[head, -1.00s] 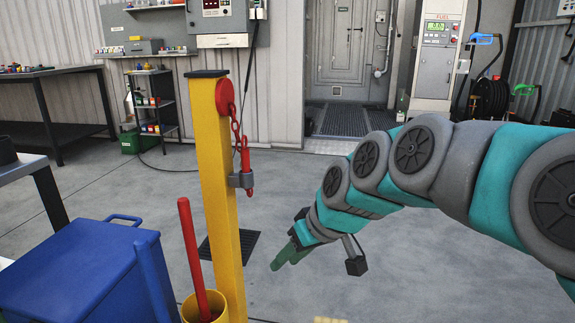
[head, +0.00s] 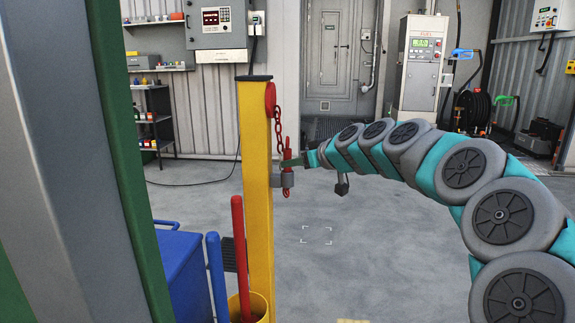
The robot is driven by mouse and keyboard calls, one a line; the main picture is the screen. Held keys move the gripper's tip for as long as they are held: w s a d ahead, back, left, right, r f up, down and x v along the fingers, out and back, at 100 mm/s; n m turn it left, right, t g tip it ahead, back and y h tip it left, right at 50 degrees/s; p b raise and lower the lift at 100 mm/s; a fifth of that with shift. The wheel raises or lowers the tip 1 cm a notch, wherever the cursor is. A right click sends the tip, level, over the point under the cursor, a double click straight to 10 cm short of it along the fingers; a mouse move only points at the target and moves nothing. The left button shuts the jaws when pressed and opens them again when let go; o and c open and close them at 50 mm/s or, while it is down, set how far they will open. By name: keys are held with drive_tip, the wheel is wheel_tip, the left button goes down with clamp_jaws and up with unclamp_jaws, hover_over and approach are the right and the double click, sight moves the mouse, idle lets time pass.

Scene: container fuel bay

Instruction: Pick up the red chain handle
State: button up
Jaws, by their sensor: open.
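The red chain handle (head: 287,178) hangs upright in a grey bracket (head: 277,181) on the right side of the yellow post (head: 259,215). A red chain (head: 278,127) runs from it up to a red disc near the post's top. My gripper (head: 296,162) reaches in from the right, level with the upper part of the handle. Its tip overlaps the handle in the picture. The fingers are small and seen side-on, so I cannot tell whether they surround the handle or touch it. I see no lift of the handle out of the bracket.
A yellow bucket (head: 262,306) with a red pole (head: 241,255) stands at the post's foot. A blue cart (head: 187,275) is at left, behind a close grey and green upright (head: 85,160). A fuel dispenser (head: 421,70) stands at the back. The floor right of the post is clear.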

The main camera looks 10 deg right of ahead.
drive_tip(key=x, duration=0.3)
drive_tip(key=shift+w+a+f, duration=0.1)
drive_tip(key=shift+w+a, duration=0.05)
drive_tip(key=shift+a, duration=0.05)
drive_tip(key=shift+c, duration=0.2)
clamp_jaws()
